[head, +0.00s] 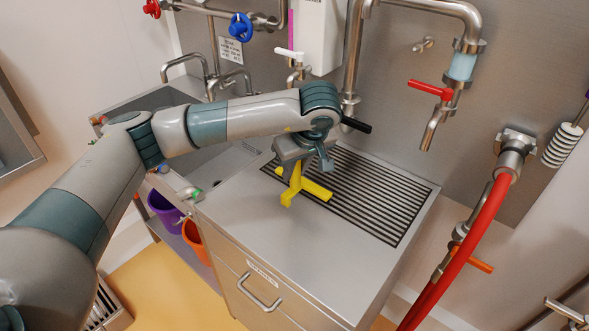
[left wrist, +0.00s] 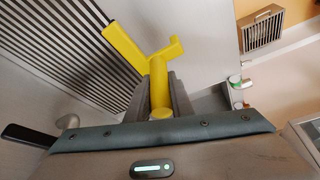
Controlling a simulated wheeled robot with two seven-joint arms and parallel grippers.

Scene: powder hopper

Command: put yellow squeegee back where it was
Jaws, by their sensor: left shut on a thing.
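The yellow squeegee (head: 296,187) is held by my left gripper (head: 296,164) above the steel counter, near the left edge of the slatted drain grate. Its handle is between the fingers, and its head sticks out below them. In the left wrist view the squeegee (left wrist: 127,48) shows its yellow bar and a short side arm beyond the shut fingers of my left gripper (left wrist: 160,95). I cannot tell whether the squeegee touches the counter. My right gripper is not in view.
The drain grate (head: 375,195) is set in the steel counter (head: 290,255). A sink lies to the left, with a purple bucket (head: 166,209) and an orange bucket (head: 194,240) below. Pipes with a red valve handle (head: 431,90) and a red hose (head: 470,245) stand at the right.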

